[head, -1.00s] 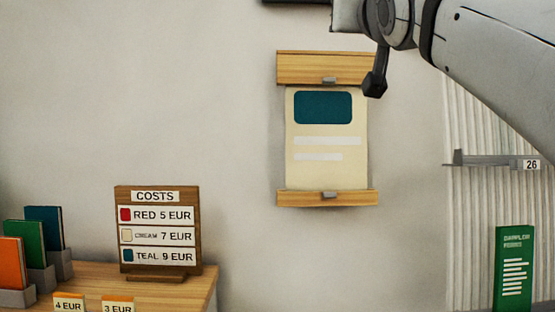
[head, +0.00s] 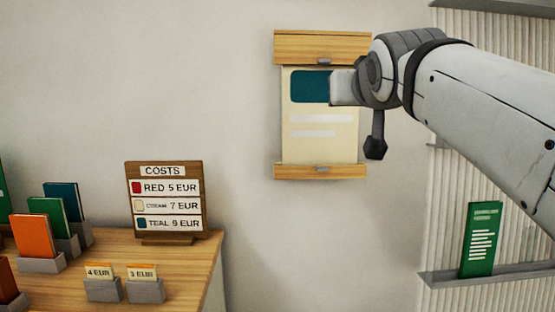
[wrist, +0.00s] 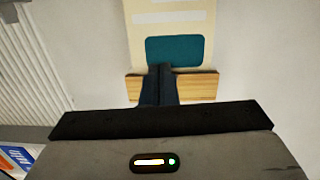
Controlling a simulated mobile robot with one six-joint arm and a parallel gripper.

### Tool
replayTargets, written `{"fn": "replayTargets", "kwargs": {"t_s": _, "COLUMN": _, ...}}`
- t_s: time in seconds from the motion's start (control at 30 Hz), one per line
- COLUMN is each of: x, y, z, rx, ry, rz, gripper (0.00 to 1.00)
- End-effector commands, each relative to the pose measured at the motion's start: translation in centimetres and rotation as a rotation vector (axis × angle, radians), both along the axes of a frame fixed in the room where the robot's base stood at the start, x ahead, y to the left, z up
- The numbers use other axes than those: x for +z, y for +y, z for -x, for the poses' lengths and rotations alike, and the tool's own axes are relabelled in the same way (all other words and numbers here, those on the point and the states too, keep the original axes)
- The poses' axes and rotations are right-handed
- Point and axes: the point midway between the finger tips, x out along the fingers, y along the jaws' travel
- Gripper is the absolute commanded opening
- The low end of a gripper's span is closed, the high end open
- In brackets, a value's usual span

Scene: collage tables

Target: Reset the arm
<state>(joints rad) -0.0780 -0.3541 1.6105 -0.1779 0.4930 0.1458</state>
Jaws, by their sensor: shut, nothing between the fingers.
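My gripper (wrist: 160,70) shows in the wrist view as two dark fingers closed together, with nothing between them. In that view the fingers overlap the wooden rail and reach the edge of the teal block of a cream wall poster (wrist: 185,51), which appears upside down. I cannot tell if they touch it. In the head view my arm (head: 460,90) comes in from the upper right, its wrist in front of the poster's right side. The poster (head: 320,148) hangs between two wooden rails. The fingers are not clearly visible there.
A wooden table (head: 185,270) at the lower left holds a COSTS sign (head: 164,200), coloured cards in grey holders and two price tags. A grey ledge (head: 500,277) with a green booklet (head: 480,240) is at the right, below my arm. The wall between looks clear.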

Motion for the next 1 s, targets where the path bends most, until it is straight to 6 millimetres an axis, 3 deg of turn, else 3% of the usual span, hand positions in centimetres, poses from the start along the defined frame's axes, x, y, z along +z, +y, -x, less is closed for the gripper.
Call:
{"fn": "replayTargets", "kwargs": {"t_s": 0.07, "x": -2.2, "y": -0.4, "z": 0.0, "rx": -0.009, "ry": 0.133, "rz": 0.005, "gripper": 0.0}}
{"fn": "replayTargets", "kwargs": {"t_s": 0.13, "x": -5.7, "y": -0.8, "z": 0.7, "rx": -0.015, "ry": 0.271, "rz": 0.009, "gripper": 0.0}}
{"fn": "replayTargets", "kwargs": {"t_s": 0.27, "x": -12.4, "y": -1.4, "z": 3.6, "rx": -0.022, "ry": 0.528, "rz": 0.012, "gripper": 0.0}}
{"fn": "replayTargets", "kwargs": {"t_s": 0.4, "x": -18.8, "y": -1.9, "z": 8.9, "rx": -0.025, "ry": 0.797, "rz": 0.007, "gripper": 0.0}}
{"fn": "replayTargets", "kwargs": {"t_s": 0.5, "x": -22.2, "y": -2.0, "z": 13.0, "rx": -0.02, "ry": 0.958, "rz": -0.001, "gripper": 0.0}}
{"fn": "replayTargets", "kwargs": {"t_s": 0.6, "x": -24.6, "y": -2.0, "z": 16.4, "rx": -0.017, "ry": 1.078, "rz": -0.011, "gripper": 0.0}}
{"fn": "replayTargets", "kwargs": {"t_s": 0.7, "x": -26.1, "y": -1.8, "z": 18.6, "rx": -0.014, "ry": 1.149, "rz": -0.017, "gripper": 0.0}}
{"fn": "replayTargets", "kwargs": {"t_s": 1.0, "x": -26.8, "y": -1.8, "z": 19.4, "rx": -0.012, "ry": 1.176, "rz": -0.018, "gripper": 0.0}}
